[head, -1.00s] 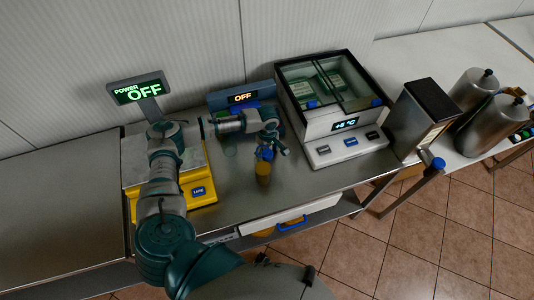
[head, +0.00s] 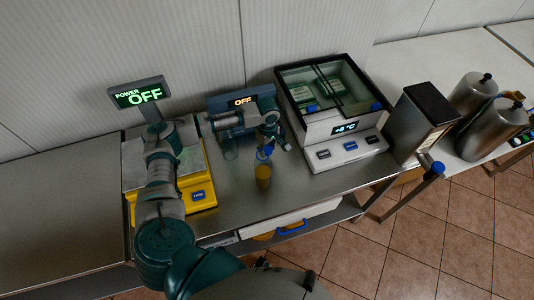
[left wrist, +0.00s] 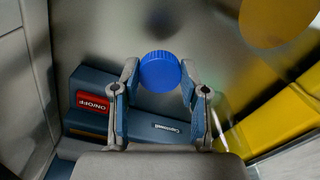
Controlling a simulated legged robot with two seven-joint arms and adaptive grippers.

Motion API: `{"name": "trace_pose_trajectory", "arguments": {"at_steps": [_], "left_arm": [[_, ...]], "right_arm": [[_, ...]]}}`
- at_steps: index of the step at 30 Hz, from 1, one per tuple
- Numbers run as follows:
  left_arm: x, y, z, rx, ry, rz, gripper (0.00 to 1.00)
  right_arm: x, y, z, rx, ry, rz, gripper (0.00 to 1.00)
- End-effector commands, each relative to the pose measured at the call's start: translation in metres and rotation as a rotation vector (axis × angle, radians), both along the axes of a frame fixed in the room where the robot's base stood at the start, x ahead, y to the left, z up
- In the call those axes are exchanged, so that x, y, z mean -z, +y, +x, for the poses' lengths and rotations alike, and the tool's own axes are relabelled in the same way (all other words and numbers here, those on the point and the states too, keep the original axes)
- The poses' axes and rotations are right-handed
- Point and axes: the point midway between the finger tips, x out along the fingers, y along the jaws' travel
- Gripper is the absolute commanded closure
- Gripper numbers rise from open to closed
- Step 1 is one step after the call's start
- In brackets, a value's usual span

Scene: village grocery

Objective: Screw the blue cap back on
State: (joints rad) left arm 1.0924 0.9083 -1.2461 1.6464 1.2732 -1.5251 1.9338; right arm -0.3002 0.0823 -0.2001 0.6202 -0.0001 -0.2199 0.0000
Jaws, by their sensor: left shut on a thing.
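The blue cap (left wrist: 160,72) sits between the two fingertips of my left gripper (left wrist: 158,84), which is shut on it. In the head view the left gripper (head: 272,137) is over the metal counter, with the cap (head: 264,153) showing just above a clear jar of yellow contents (head: 263,172). The jar stands upright. A rounded yellow shape (left wrist: 272,20), perhaps the jar, is cut off at the top right of the wrist view. I cannot tell whether the cap touches the jar's rim. The right gripper is not in view.
A yellow scale (head: 201,194) stands left of the jar. A glass-lidded cooler (head: 345,146) stands to the right. The counter (head: 238,203) in front of the jar is clear.

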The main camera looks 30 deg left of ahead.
Motion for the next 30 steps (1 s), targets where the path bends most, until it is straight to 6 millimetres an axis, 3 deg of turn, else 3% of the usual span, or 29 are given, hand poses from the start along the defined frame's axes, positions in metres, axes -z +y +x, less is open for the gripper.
{"name": "trace_pose_trajectory", "arguments": {"at_steps": [3,7,20,26,30], "left_arm": [[-0.023,0.0,0.0,0.0,-0.002,0.0,0.65],[-0.038,0.001,0.001,0.0,-0.001,0.0,0.65],[-0.045,0.001,0.0,0.0,0.0,-0.001,0.65],[-0.048,-0.012,-0.001,0.122,0.0,-0.003,0.65],[-0.055,-0.042,-0.006,0.428,0.0,-0.007,0.65]], "right_arm": [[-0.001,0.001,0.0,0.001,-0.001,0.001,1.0],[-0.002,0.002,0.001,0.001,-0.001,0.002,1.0],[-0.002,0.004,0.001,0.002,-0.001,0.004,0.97],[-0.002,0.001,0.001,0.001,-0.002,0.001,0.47],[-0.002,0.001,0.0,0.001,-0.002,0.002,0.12]]}}
